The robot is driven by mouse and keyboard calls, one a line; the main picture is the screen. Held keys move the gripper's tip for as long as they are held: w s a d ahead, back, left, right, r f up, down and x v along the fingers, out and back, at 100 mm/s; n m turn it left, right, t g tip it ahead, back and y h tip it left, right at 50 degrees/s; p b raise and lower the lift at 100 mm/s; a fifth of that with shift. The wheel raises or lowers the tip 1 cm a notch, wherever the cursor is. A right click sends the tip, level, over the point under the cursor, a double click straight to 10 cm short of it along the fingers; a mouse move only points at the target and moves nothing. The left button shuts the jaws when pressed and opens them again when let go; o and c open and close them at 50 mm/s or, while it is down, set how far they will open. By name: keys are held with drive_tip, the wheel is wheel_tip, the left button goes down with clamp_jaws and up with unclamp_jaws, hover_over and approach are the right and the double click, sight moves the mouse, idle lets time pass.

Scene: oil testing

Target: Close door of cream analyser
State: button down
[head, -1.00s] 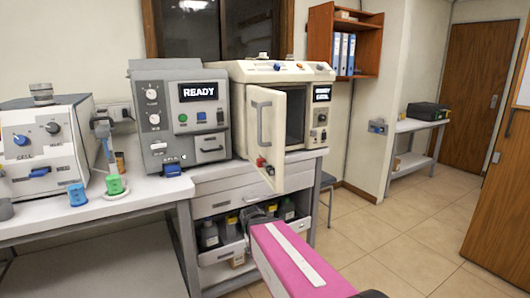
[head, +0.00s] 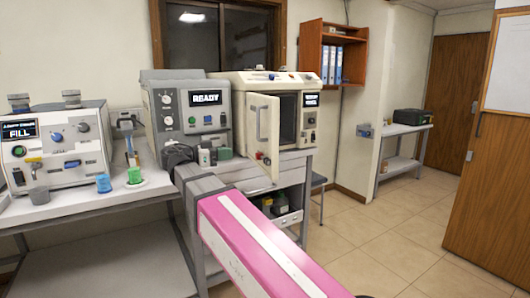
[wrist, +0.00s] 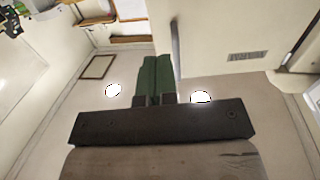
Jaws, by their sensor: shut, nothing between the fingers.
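The cream analyser (head: 240,84) stands on the bench, right of the grey machine, with a lit display on its right panel. Its cream door (head: 269,140) stands open towards me, showing the dark chamber (head: 289,118). A grey handle (head: 261,122) is on the door. In the wrist view, a cream panel, which looks like the door (wrist: 225,35), fills the upper right, with a grey handle (wrist: 176,48) and a label. My gripper (wrist: 155,65) is shut and empty, with green fingers beside this panel. In the head view its fingertips are not clear; my arm reaches left of the door.
A grey machine (head: 195,92) reading READY stands left of the analyser. Bottles (head: 280,203) sit under the bench. The floor to the right is clear.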

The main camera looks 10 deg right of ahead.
approach(270, 147)
drive_tip(key=d, duration=0.5)
drive_tip(key=w+d, duration=0.1)
drive_tip(key=d, duration=0.1)
drive_tip(key=shift+d+f, duration=0.15)
drive_tip(key=shift+d, duration=0.1)
drive_tip(key=shift+w+d, duration=0.1)
idle(0.3)
